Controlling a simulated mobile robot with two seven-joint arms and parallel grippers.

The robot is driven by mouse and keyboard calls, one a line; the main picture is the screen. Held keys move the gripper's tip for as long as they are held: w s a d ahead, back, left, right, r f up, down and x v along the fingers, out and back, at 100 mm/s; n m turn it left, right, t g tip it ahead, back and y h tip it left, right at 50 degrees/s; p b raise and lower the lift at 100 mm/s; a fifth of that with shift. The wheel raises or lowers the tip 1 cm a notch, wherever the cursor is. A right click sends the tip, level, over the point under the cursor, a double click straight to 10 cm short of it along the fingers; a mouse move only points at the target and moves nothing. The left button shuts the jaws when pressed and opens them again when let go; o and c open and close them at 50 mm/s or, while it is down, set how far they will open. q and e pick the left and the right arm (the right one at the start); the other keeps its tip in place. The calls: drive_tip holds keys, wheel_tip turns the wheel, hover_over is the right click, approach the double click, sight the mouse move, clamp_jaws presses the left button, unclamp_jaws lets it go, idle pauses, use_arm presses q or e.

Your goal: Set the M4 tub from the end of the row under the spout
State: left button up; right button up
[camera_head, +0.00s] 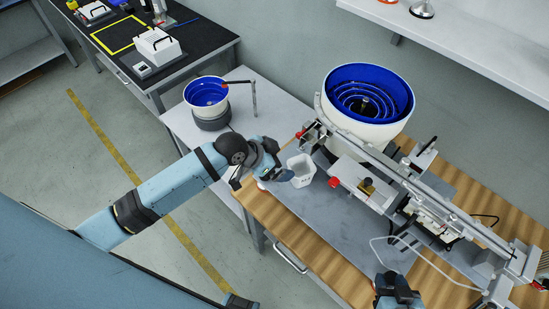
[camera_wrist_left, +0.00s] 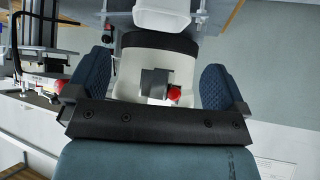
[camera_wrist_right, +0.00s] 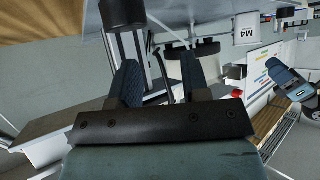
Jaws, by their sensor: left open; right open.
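A small white open-topped tub (camera_head: 302,170) stands upright on the grey plate of the bench, at the feeder end of the machine. My left gripper (camera_head: 281,174) is just left of the tub, with its fingers towards it. The left wrist view shows the left fingers (camera_wrist_left: 155,90) apart, with pale and dark parts beyond them; contact is not clear. My right gripper (camera_head: 395,288) is at the front edge of the bench. Its fingers are apart and empty in the right wrist view (camera_wrist_right: 158,85). A white panel marked M4 (camera_wrist_right: 246,28) shows there.
A large white feeder with a blue bowl (camera_head: 367,100) stands behind the tub, and a rail (camera_head: 390,165) runs right from it. A red knob (camera_head: 333,182) is right of the tub. A smaller blue bowl feeder (camera_head: 206,92) stands on the side table. The grey plate's front is clear.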

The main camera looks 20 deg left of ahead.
use_arm(q)
drive_tip(key=s+a+f+n+t+y, duration=0.1)
drive_tip(key=s+f+n+t, duration=0.1)
drive_tip(key=s, duration=0.7)
drive_tip(key=s+a+f+n+t+y, duration=0.2)
drive_tip(key=s+f+n, duration=0.2)
drive_tip(key=s+f, duration=0.2)
drive_tip(key=s, duration=0.2)
drive_tip(key=shift+s+f+t, duration=0.3)
drive_tip(key=shift+s, duration=0.1)
drive_tip(key=shift+r+p, duration=0.4)
drive_tip(key=shift+p, duration=0.05)
